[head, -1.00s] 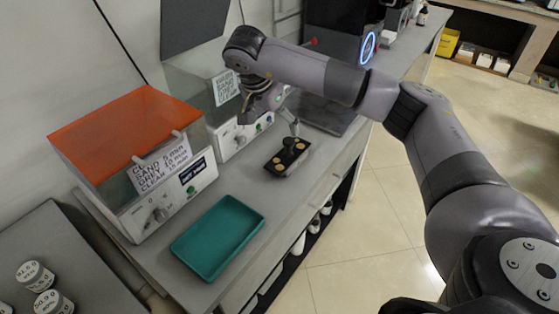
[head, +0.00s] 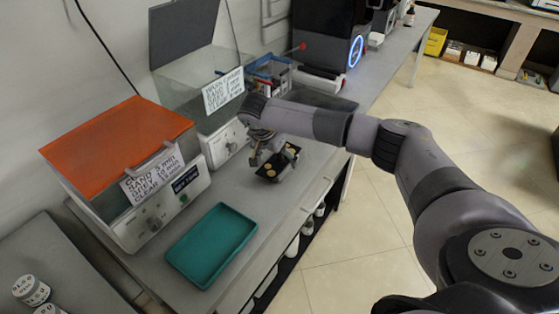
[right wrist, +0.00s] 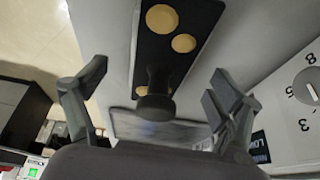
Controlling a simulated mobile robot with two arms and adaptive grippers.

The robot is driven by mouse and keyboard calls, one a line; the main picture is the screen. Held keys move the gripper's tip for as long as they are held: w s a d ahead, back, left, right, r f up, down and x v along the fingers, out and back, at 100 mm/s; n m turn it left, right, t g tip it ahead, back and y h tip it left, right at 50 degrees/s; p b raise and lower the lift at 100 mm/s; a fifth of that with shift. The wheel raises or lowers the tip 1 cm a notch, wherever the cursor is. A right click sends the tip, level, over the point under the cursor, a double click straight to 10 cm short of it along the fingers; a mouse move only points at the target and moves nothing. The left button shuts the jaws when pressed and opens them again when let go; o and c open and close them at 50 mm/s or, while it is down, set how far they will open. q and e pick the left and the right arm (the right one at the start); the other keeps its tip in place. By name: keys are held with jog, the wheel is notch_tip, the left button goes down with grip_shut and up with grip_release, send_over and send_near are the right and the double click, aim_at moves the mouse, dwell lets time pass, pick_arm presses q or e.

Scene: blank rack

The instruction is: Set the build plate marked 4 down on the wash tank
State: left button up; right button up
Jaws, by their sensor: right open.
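A black build plate (head: 268,174) with tan discs on it lies on the grey bench. It also shows in the right wrist view (right wrist: 147,50), with a dark knob (right wrist: 155,98) standing up from it. I cannot read a number on it. My left gripper is not in view.
A teal tray (head: 211,245) lies in front on the bench. An orange-lidded curing box (head: 120,140) stands at the left. A blue frame (head: 270,72) stands beside the tank's right end. A dark printer (head: 325,40) stands beyond. The bench's front edge is close to the plate.

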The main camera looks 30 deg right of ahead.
jog(key=shift+x, duration=1.4)
jog(key=shift+a, duration=0.1)
jog(key=shift+c, duration=0.4)
jog(key=shift+w+r, duration=0.1)
jog(key=c, duration=1.7)
jog(key=shift+o, duration=0.2)
jog(key=shift+r, duration=0.1)
